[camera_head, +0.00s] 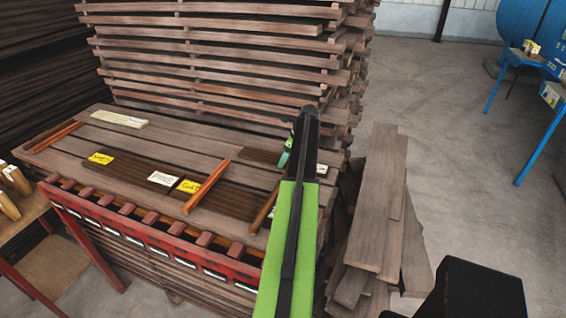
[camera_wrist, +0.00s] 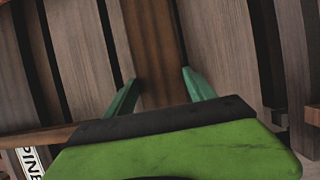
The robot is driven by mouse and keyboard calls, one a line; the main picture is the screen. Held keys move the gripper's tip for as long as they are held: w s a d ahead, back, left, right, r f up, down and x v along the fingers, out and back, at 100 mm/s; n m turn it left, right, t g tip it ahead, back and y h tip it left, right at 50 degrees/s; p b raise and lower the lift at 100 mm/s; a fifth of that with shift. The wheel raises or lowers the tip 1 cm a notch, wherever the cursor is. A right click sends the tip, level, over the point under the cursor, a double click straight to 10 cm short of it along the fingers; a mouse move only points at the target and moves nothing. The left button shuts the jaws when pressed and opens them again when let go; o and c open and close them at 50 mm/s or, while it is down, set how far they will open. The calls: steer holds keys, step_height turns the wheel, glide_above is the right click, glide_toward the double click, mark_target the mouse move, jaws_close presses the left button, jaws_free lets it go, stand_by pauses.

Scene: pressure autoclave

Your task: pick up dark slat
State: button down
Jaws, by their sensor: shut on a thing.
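A dark slat (camera_wrist: 152,50) runs up the wrist view between the two green fingers of my gripper (camera_wrist: 158,92), which is shut on it. In the head view a dark slat (camera_head: 260,156) lies on the board pile just left of my gripper (camera_head: 287,152); my arm covers part of this area. Other dark slats (camera_head: 130,170) lie on the same pile further left, with yellow and white labels. I cannot tell whether the held slat is clear of the boards below.
A tall board stack (camera_head: 215,60) rises behind the pile. An orange strip (camera_head: 207,187) crosses the pile. A red slotted rack (camera_head: 150,228) stands along its front. Loose planks (camera_head: 378,215) lean at the right. Open floor (camera_head: 450,130) lies beyond, with a blue tank (camera_head: 535,25).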

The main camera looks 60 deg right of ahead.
steer(key=shift+r+p, duration=0.6)
steer(key=shift+p, duration=0.05)
steer(key=r+p, duration=0.4)
steer(key=shift+s, duration=0.3)
steer(key=s+r+p, duration=0.5)
steer(key=s, duration=0.6)
steer(key=shift+a+r+p, duration=0.3)
steer(key=shift+a+r, duration=0.05)
